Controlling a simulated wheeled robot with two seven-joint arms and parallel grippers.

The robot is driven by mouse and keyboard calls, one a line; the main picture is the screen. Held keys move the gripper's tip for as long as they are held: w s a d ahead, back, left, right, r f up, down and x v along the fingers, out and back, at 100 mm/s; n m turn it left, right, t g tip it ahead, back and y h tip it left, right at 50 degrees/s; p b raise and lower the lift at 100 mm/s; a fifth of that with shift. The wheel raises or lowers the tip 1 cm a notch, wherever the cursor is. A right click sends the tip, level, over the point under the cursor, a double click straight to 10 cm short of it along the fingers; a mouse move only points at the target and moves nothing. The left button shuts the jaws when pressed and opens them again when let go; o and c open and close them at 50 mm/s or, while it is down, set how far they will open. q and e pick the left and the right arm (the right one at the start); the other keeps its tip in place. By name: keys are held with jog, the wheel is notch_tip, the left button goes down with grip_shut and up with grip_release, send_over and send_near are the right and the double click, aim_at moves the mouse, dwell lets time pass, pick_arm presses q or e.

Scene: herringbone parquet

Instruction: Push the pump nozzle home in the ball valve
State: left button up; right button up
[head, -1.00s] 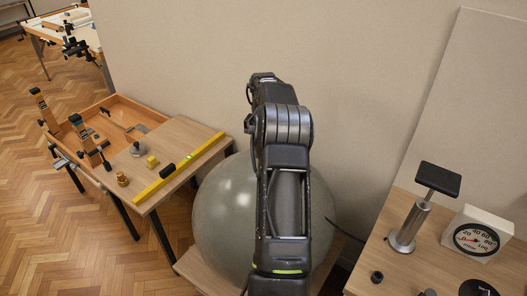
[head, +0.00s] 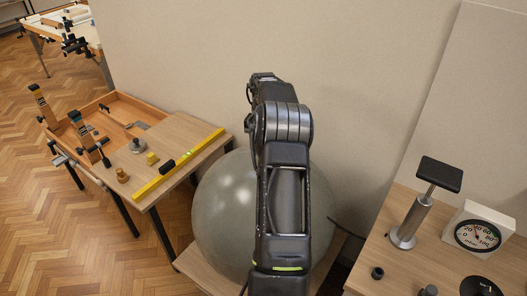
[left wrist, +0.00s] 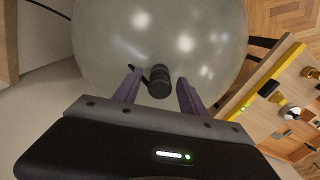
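The large grey-green ball (head: 225,215) rests on a low wooden stand, its middle hidden in the head view by my arm. In the left wrist view the ball (left wrist: 160,35) fills the top. A short black cylindrical fitting (left wrist: 159,82), the nozzle at the valve, points toward the camera, with a thin black part to its left. How deep it sits in the valve cannot be told. My left gripper (left wrist: 158,92) is open, with one finger on each side of the fitting and gaps between. My right gripper is not in view.
A bench (head: 196,137) with a yellow level (head: 190,160) and clamps stands left. A right-hand table (head: 405,277) holds a metal pump (head: 411,222), a pressure gauge (head: 479,230) and small black parts. A wall (head: 340,80) stands close behind the ball. Parquet floor lies open at far left.

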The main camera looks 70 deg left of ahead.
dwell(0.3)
pick_arm(q)
notch_tip(320, 180, up, 8)
jog(key=shift+f+b, duration=0.1)
jog(key=shift+b, duration=0.5)
dwell(0.8)
